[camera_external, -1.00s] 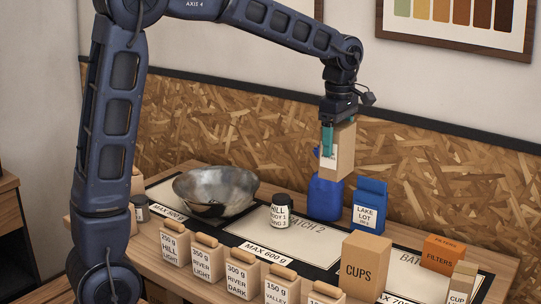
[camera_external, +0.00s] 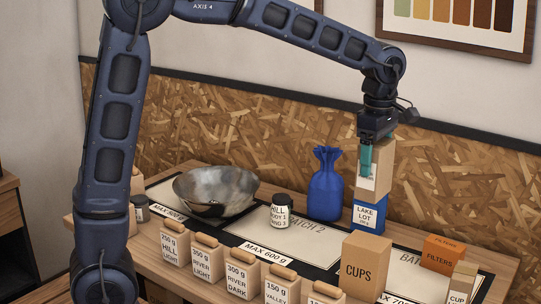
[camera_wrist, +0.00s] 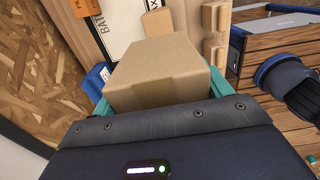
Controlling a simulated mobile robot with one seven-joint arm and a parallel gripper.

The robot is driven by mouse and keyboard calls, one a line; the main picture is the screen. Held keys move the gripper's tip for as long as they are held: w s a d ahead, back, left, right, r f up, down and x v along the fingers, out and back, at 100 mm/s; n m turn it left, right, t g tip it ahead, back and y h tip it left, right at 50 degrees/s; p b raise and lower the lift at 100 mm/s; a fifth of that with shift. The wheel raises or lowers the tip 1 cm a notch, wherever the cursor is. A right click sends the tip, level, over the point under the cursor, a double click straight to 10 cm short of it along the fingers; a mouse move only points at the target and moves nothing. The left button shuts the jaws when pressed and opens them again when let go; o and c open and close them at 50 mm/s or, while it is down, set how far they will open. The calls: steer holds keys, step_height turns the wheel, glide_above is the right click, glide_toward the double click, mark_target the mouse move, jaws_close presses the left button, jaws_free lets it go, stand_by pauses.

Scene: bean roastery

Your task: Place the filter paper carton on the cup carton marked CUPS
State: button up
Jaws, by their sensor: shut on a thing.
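My gripper (camera_external: 367,160) is shut on a plain tan carton (camera_external: 379,182) with a white label patch, held upright in the air above the blue LAKE LOT pack (camera_external: 369,219). The held carton (camera_wrist: 160,70) also fills the middle of the wrist view; its label cannot be read. The orange carton marked FILTERS (camera_external: 440,258) stands at the right on the dark-edged mat. The tan carton marked CUPS (camera_external: 365,268) stands at the front, right of centre, with nothing on its top. A smaller tan carton marked CUP (camera_external: 461,285) stands at the right front.
A blue tied bag (camera_external: 325,188) stands left of the LAKE LOT pack. A dark-lidded jar (camera_external: 281,211) and a metal bowl (camera_external: 214,190) stand further left. Several labelled tan bags line the front edge. The BATCH 2 mat (camera_external: 262,240) has bare room.

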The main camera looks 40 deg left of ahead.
step_height(320, 180, down, 12)
steer(key=shift+r, duration=0.1)
stand_by(0.5)
steer(key=o, duration=1.1)
